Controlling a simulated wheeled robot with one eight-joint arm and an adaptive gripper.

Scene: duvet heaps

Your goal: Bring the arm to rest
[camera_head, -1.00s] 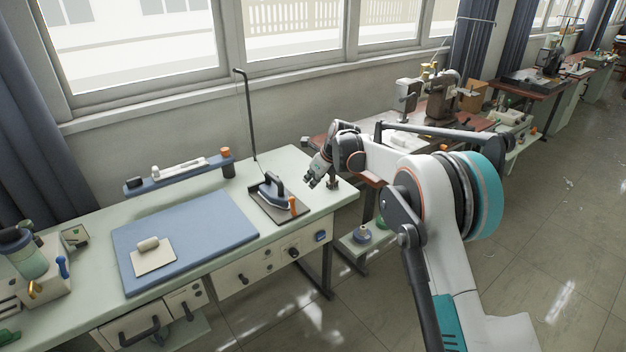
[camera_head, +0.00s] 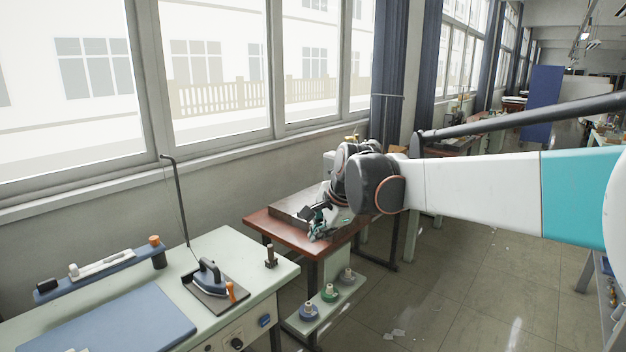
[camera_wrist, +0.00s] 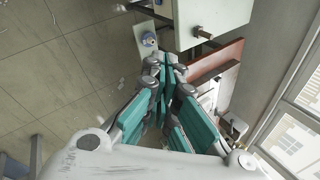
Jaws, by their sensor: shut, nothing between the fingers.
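My arm (camera_head: 480,192) reaches in from the right edge of the head view, its white and teal link nearly level. My gripper (camera_head: 318,230) hangs at the end of it, in front of the brown table with the sewing machine. In the wrist view the teal fingers of my gripper (camera_wrist: 166,68) come together at the tips, shut with nothing between them. I cannot tell how far the fingers are from the table.
A pale green workbench (camera_head: 235,250) at the lower left holds an iron (camera_head: 208,277), a blue mat (camera_head: 110,325) and a tool rail. The brown table (camera_head: 270,228) stands beyond it, with spools (camera_head: 330,292) on a low shelf. Open floor (camera_head: 470,280) lies to the right.

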